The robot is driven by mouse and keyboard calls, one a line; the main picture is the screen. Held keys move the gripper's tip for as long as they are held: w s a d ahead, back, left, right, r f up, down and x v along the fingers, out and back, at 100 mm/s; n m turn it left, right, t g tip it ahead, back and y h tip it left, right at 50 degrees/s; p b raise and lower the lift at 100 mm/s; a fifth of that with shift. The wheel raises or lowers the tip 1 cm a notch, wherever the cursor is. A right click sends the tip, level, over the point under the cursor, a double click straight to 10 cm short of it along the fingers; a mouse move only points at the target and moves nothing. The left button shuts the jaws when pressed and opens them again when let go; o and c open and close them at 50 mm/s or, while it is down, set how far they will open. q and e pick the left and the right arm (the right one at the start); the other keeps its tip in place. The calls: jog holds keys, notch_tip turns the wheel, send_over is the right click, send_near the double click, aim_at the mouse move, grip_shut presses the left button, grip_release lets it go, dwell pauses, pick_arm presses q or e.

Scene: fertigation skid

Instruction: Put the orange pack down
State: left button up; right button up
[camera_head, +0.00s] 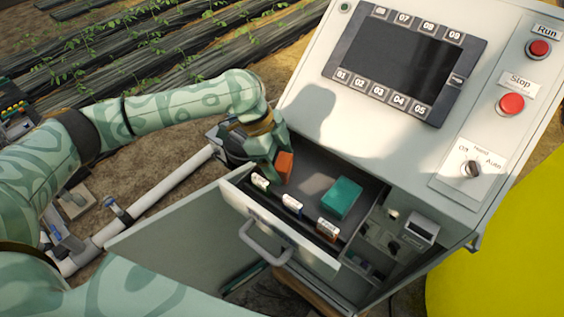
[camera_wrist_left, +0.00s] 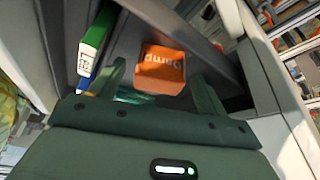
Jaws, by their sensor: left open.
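The orange pack (camera_head: 285,164) is at the left end of the open grey drawer (camera_head: 308,172). My left gripper (camera_head: 275,167) reaches down into the drawer around the pack. Its two open fingers (camera_wrist_left: 160,84) also show in the left wrist view. The pack seems to rest on the drawer floor, but its underside is hidden. My right gripper is not in view.
A teal box (camera_head: 342,198) lies at the drawer's right. Green-white (camera_head: 260,182), blue-white (camera_head: 292,204) and orange-brown (camera_head: 328,229) packs stand along the front wall. Drawer floor between the orange pack and the teal box is clear. The drawer handle (camera_head: 262,245) sticks out in front.

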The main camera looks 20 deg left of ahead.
pick_arm(q)
jog(key=p+v, duration=0.1)
jog(key=v, duration=0.9)
jog(key=shift+a+r, duration=0.2)
jog(key=shift+r, duration=0.15)
